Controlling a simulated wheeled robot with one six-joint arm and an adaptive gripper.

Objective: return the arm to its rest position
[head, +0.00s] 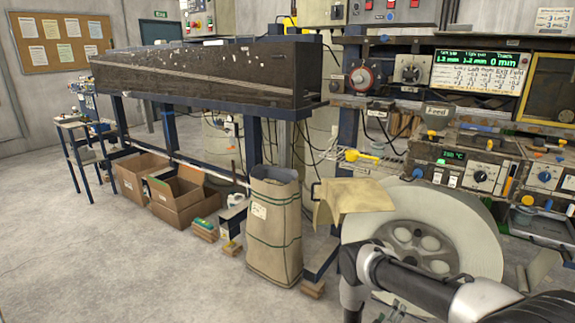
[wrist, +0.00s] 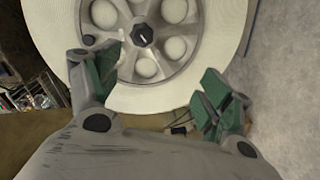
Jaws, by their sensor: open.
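My gripper (wrist: 160,88) is open in the wrist view, its two green-padded fingers spread apart with nothing between them. Beyond the fingers is the large white tape reel (wrist: 215,60) with its grey spoked hub. The same reel (head: 470,225) stands upright at the right of the head view, beside the machine. My arm (head: 415,285) crosses the lower right of the head view, in front of the reel's lower part. The gripper itself cannot be made out in the head view.
A tan curved guard (head: 350,198) sits left of the reel. A tall sack (head: 273,228) and cardboard boxes (head: 185,195) stand on the floor under the long dark trough (head: 205,72). A control panel (head: 470,172) is above right. The floor (head: 110,265) at left is clear.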

